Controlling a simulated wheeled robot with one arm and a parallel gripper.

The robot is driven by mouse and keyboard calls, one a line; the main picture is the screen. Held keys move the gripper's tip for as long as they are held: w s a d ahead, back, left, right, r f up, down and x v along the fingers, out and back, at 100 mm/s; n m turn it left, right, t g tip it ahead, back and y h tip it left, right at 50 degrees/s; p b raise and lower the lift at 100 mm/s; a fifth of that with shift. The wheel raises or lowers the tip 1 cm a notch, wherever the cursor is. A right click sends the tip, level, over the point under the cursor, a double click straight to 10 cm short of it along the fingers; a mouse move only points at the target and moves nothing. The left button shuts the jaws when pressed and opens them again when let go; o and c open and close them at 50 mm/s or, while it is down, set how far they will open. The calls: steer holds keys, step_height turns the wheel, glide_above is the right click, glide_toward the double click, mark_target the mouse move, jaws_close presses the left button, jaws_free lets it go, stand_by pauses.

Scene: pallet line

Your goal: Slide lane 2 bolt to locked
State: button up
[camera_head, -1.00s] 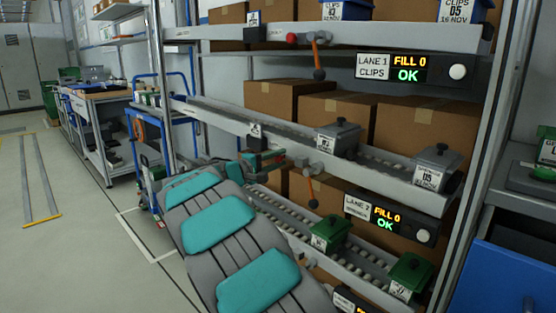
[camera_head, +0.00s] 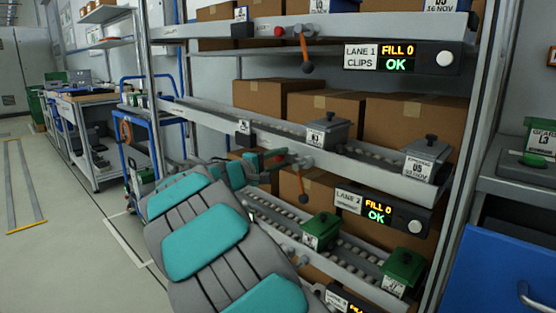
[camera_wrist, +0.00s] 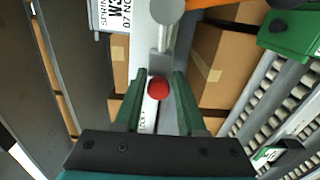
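The lane 2 bolt's red knob (camera_wrist: 158,87) shows in the wrist view on the end of a silver bolt (camera_wrist: 161,40) along the rail. It also shows small in the head view as a red knob (camera_head: 281,157) on the lane 2 rail (camera_head: 345,165). My gripper (camera_wrist: 158,78) has a green finger on each side of the knob, with narrow gaps visible, so it is open around it. In the head view my gripper (camera_head: 264,166) is at the rail, left of the orange lever (camera_head: 302,187). The lane 2 sign (camera_head: 349,200) reads FILL 0, OK.
Grey bins (camera_head: 328,133) stand on the lane 2 rollers, close to the rail. Green bins (camera_head: 321,231) are on the lane below. The lane 1 rail (camera_head: 350,27) passes above with its own red knob (camera_head: 279,31). Open floor (camera_head: 65,235) lies left.

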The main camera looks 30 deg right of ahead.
steer(key=o, duration=0.3)
steer(key=v, duration=0.7)
steer(key=shift+a+b, duration=0.3)
steer(key=shift+a, duration=0.1)
steer(key=shift+s, duration=0.1)
